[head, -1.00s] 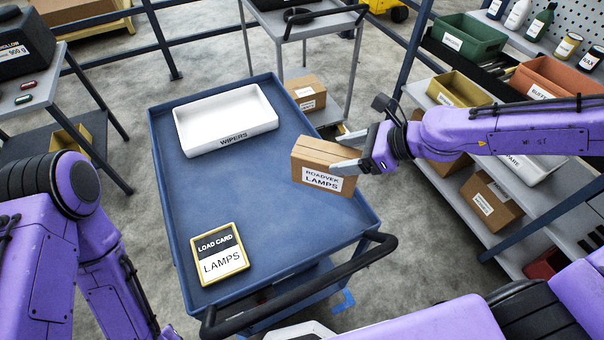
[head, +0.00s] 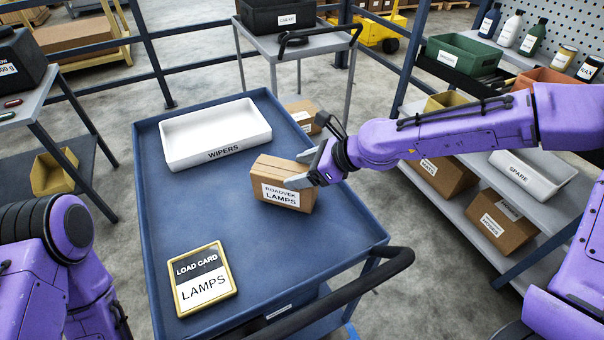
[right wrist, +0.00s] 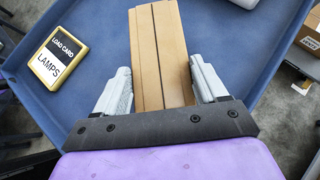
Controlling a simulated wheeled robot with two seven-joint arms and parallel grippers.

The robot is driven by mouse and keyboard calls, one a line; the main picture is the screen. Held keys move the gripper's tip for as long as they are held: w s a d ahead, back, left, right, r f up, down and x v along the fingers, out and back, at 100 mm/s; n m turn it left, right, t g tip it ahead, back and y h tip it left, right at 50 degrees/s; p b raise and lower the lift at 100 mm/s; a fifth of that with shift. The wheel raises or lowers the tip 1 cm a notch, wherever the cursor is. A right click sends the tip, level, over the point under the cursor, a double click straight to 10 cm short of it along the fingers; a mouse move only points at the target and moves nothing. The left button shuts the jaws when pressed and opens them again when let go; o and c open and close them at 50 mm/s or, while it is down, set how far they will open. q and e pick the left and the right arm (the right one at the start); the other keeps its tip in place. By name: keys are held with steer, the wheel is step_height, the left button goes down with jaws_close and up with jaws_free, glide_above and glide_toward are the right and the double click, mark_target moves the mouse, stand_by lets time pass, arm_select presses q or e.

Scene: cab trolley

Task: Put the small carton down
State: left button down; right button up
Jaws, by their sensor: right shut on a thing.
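The small brown carton (head: 283,185), labelled ROADVEK LAMPS, is upright over the right part of the blue trolley top (head: 215,200). My right gripper (head: 303,168) is shut on it from the right. In the right wrist view the carton (right wrist: 160,50) is between the two grey fingers of the gripper (right wrist: 159,70). I cannot tell whether its base touches the trolley top. A yellow-framed load card (head: 203,278) reading LAMPS lies at the near left of the trolley top. My left arm shows at the left edge, but its gripper is out of view.
A white WIPERS tray (head: 216,135) sits at the far side of the trolley top. The middle between tray, carton and card is clear. A black push handle (head: 340,298) runs along the near right edge. Shelves with bins and cartons (head: 500,222) stand at the right.

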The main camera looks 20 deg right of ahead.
steer(key=shift+w+d+f, duration=0.1)
steer(key=shift+f, duration=0.45)
steer(key=o, duration=1.7)
steer(key=shift+o, duration=0.2)
steer(key=p+v, duration=0.4)
steer(key=v, duration=0.8)
